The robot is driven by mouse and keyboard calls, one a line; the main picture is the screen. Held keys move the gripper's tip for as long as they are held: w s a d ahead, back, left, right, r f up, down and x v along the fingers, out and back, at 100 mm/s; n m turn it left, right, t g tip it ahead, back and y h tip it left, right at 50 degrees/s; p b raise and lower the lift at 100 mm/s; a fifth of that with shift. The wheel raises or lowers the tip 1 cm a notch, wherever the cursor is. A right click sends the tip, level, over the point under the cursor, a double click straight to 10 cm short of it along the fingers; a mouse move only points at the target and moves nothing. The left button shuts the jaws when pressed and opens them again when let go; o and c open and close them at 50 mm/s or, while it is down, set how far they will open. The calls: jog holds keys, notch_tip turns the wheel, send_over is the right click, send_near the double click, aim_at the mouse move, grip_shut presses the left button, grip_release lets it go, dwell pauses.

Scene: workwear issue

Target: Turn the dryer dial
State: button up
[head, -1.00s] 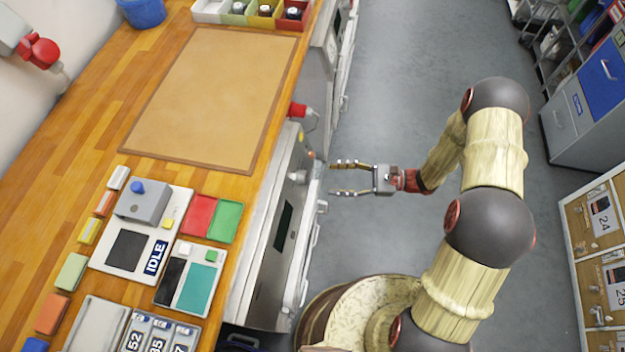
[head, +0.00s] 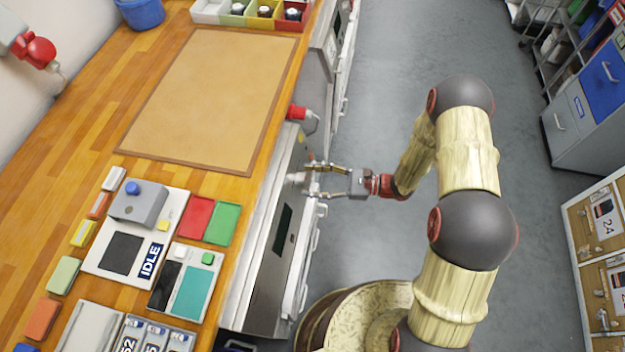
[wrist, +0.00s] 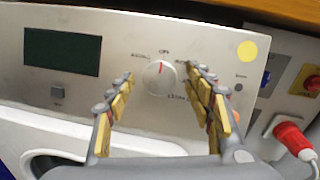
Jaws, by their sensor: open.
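The dryer dial (wrist: 159,76) is a round white knob with a red pointer line on the dryer's grey front panel (wrist: 120,45). Its red line points up toward the top mark. Printed labels surround it, partly covered by my fingers. My gripper (wrist: 160,95) is open, with one finger on each side of the dial in the wrist view. I cannot tell whether the fingers touch it. In the head view my gripper (head: 308,181) reaches left to the dryer front (head: 272,240), its fingertips at the panel; the dial (head: 295,178) shows small between them.
A dark display (wrist: 62,51) and a small button (wrist: 57,92) lie left of the dial. A yellow disc (wrist: 247,51) is at right. A red plug (wrist: 292,136) with a cable sticks out further right. The wooden counter (head: 70,130) overhangs the panel. The grey floor (head: 385,60) is open.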

jog(key=shift+c, duration=0.7)
jog(key=c, duration=1)
jog(key=shift+m+p, duration=0.3)
jog(key=shift+m, duration=0.1)
jog(key=m+t+p, duration=0.2)
jog(key=m+p, duration=0.1)
jog(key=m, duration=0.1)
jog(key=shift+s+r, duration=0.15)
jog(key=m+t+p, duration=0.1)
jog(key=m+p, duration=0.1)
jog(key=m, duration=0.1)
jog(key=m+t+p, duration=0.1)
jog(key=m, duration=0.2)
jog(key=shift+s+h+p, duration=0.1)
jog(key=shift+h+p, duration=0.2)
jog(key=shift+p, duration=0.1)
jog(key=shift+m+t, duration=0.3)
jog(key=shift+m, duration=0.1)
jog(key=o, duration=1.1)
jog(key=shift+o, duration=0.2)
